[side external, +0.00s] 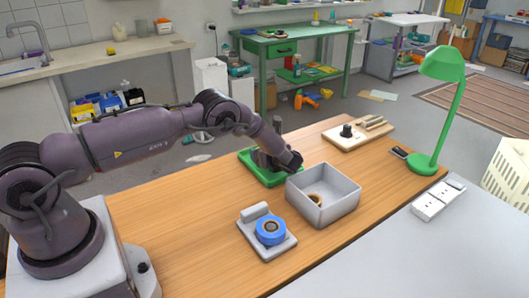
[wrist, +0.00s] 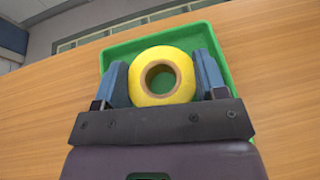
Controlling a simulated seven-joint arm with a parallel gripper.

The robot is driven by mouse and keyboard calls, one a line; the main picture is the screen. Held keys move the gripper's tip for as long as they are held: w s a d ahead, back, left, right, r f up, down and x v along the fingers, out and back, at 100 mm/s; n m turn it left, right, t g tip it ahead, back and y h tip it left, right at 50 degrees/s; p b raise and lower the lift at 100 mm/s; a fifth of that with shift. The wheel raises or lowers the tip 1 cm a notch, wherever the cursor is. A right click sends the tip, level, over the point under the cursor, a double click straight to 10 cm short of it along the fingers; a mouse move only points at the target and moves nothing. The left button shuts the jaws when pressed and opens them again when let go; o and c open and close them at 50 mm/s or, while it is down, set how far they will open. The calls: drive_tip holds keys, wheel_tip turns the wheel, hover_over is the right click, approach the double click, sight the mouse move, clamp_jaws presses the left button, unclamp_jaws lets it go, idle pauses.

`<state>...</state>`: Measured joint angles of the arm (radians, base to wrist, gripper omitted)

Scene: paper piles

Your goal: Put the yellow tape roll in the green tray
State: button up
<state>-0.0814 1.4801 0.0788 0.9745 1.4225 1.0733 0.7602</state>
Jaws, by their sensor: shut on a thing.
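The yellow tape roll (wrist: 181,62) is between the fingers of my gripper (wrist: 162,82) in the wrist view, with its brown core hole facing the camera. The blue fingers press on its two sides. The green tray (wrist: 206,41) is behind the roll in the wrist view, its floor showing through the core. In the side view the green tray (side external: 246,158) lies on the wooden table, and my gripper (side external: 268,165) is over it. My arm hides the roll there. I cannot tell whether the roll touches the tray floor.
A grey open box (side external: 335,208) with a brown ring (side external: 315,200) inside stands right of the tray. A blue tape roll (side external: 270,231) sits on a pale holder in front. A wooden board (side external: 358,133), a green lamp (side external: 441,110) and a power strip (side external: 438,201) are further right.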

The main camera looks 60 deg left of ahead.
drive_tip(key=o, duration=0.6)
drive_tip(key=shift+f, duration=0.1)
